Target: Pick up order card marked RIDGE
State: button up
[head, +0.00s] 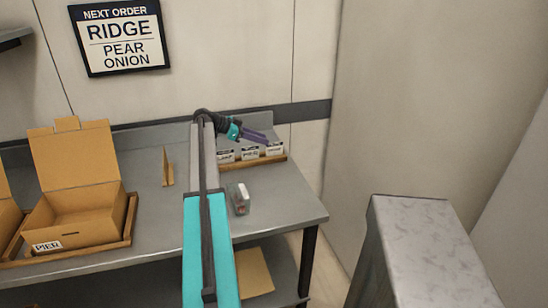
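Three small white cards with dark printing stand in a row in a wooden rack (270,160) at the back right of the grey table: a left card (225,155), a middle card (250,154) and a right card (275,149). Their words are too small to read, so I cannot tell which is marked RIDGE. My gripper (262,138), with purple fingers, is just above or behind the middle and right cards, pointing right. I see no card held in it. The fingers look narrow from here, and I cannot tell whether they are open or shut.
A wall sign (120,38) reads NEXT ORDER, RIDGE, PEAR, ONION. An open cardboard box (85,212) labelled PIER sits at left on the table (150,228). A grey block (425,250) stands at right.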

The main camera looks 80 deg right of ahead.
aim_at(274, 151)
jog(key=shift+p+x, duration=0.8)
jog(key=shift+x, duration=1.6)
grip_shut()
